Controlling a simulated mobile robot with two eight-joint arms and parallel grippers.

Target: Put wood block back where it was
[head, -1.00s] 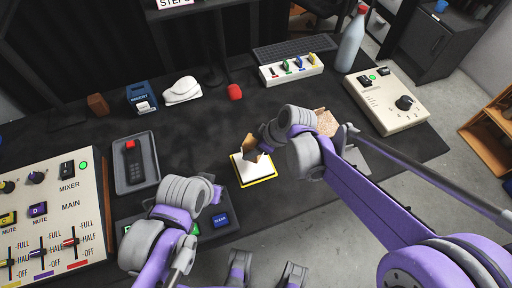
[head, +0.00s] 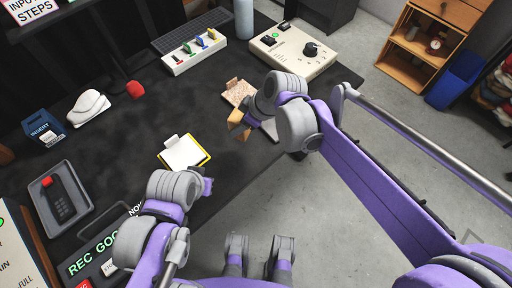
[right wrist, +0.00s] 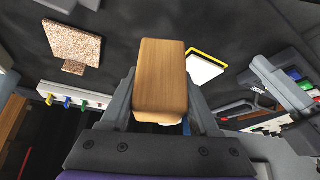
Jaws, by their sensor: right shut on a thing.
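The wood block (right wrist: 160,82) is a light-brown, rounded block. My right gripper (right wrist: 163,108) is shut on it, with one finger on each side, in the right wrist view. In the head view the wood block (head: 236,118) shows partly beside my right gripper (head: 243,126), over the table's front part, between the yellow-edged notepad (head: 184,153) and the speckled tan board (head: 239,92). The wrist hides part of it. My left gripper (head: 207,186) is low over the front of the table, below the notepad; its fingers are too small to judge.
A beige box with a black knob (head: 294,50) and a white switch strip (head: 194,54) stand at the back.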

